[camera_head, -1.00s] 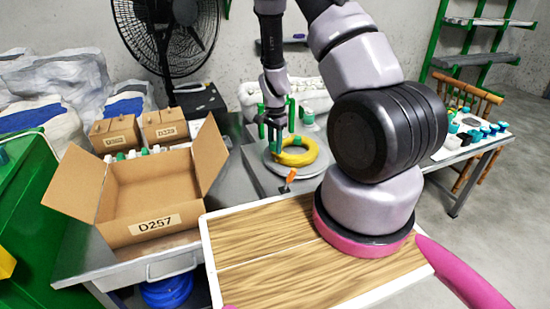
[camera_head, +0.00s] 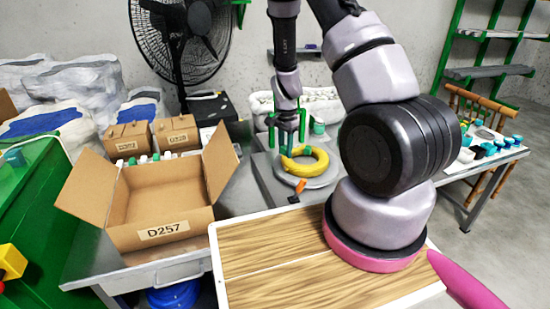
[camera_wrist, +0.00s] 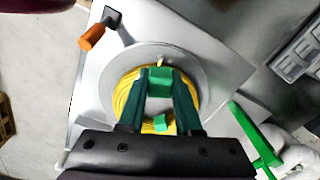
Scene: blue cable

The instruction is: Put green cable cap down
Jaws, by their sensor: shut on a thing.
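My gripper (camera_head: 288,148) points down over a yellow cable coil (camera_head: 314,168) that lies on a round grey plate (camera_head: 322,182). In the wrist view, a green cap (camera_wrist: 160,78) sits between the tips of my dark green fingers, and they are shut on it. The coil (camera_wrist: 125,92) is right below the cap, its near part hidden by the fingers. Another small green piece (camera_wrist: 162,123) shows between the fingers, close to the coil. I cannot tell whether the held cap touches the coil.
The plate's stand has an orange-handled lever (camera_head: 300,187). An open cardboard box (camera_head: 160,235) labelled D257 stands at left, with small white and green pieces behind its opening. Two closed boxes (camera_head: 178,133) stand behind it. A side table (camera_head: 485,155) with small teal parts is at right.

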